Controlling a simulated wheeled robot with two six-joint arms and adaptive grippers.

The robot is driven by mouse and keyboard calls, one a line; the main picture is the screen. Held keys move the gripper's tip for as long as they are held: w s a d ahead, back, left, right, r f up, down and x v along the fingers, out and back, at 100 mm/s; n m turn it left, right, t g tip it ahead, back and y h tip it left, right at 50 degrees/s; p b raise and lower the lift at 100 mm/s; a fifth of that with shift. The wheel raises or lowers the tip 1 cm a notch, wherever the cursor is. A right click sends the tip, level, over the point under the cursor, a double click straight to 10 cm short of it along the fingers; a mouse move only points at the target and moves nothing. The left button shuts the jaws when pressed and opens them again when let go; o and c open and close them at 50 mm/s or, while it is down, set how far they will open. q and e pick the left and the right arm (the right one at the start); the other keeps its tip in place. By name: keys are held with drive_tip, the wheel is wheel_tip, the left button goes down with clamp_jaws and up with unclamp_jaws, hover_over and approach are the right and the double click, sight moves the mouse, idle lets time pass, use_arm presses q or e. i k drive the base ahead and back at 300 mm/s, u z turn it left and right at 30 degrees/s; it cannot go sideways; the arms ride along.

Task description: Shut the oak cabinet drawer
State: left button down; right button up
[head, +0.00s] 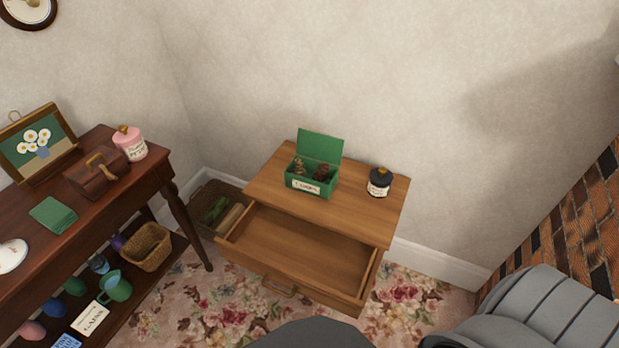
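The oak cabinet (362,203) stands against the wall in the middle of the head view. Its drawer (318,248) is pulled well out toward me, and the part of its inside that shows is empty. The drawer has a handle (280,288) low on its front face. A green open-lidded box (310,190) with small brown things in it and a dark-lidded white jar (379,182) stand on the cabinet top. Neither of my grippers can be made out. Grey parts of my own body show at the bottom and lower right.
A dark wood side table (100,195) stands at the left with a pink jar (130,143), a picture and a lower shelf of mugs and a basket (147,247). A crate (197,222) sits on the floor left of the cabinet. Brickwork (575,235) is at the right.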

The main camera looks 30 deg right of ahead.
sight(331, 269)
drive_tip(key=z, duration=2.2)
drive_tip(key=k, duration=1.15)
drive_tip(key=u, duration=1.45)
drive_tip(key=i, duration=0.5)
